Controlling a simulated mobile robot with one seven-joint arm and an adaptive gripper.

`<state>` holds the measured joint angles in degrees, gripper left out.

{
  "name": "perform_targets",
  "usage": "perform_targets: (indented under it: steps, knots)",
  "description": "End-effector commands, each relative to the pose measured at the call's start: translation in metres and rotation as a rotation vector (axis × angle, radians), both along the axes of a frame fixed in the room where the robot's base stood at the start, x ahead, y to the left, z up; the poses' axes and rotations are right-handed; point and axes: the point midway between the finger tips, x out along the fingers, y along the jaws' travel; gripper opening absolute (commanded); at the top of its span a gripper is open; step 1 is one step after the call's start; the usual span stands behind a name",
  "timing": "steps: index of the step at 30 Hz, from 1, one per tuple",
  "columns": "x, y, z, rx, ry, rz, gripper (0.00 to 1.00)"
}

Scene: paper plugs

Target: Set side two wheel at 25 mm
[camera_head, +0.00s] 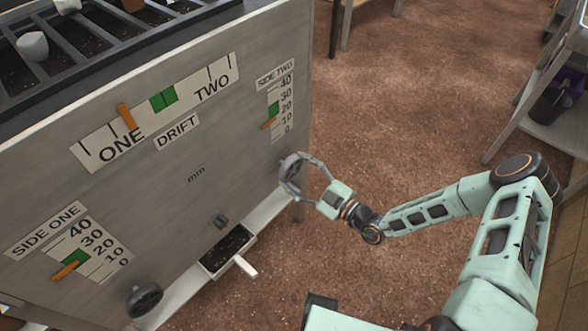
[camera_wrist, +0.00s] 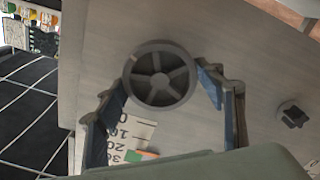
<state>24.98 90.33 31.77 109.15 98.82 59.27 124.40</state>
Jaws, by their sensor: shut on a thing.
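The side two wheel (camera_head: 288,168) is a grey spoked handwheel on the metal panel's lower right. My gripper (camera_head: 303,176) is around it, fingers at opposite sides of the rim and shut on it. In the wrist view the wheel (camera_wrist: 160,78) sits between the fingertips. The SIDE TWO scale (camera_head: 287,108) runs from 0 to 40. Its orange pointer (camera_head: 268,124) stands between 10 and 20, below the green block (camera_head: 273,109), which lies between about 20 and 30. In the wrist view the scale (camera_wrist: 118,130) is upside down and partly hidden by my gripper.
The SIDE ONE wheel (camera_head: 144,299) is at lower left, below its scale (camera_head: 90,247). The DRIFT scale's orange pointer (camera_head: 127,116) is left of its green block (camera_head: 163,98). A small knob (camera_head: 220,221) sits above a tray (camera_head: 228,250).

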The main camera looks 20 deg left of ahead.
Motion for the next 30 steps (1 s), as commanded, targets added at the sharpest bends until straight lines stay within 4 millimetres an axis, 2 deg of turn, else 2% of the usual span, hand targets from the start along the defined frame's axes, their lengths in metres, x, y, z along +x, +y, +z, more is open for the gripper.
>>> perform_targets:
  steps: [30]
  knots:
    - [0.0000,-0.0001,0.0019,-0.457,-1.105,-0.001,0.38]
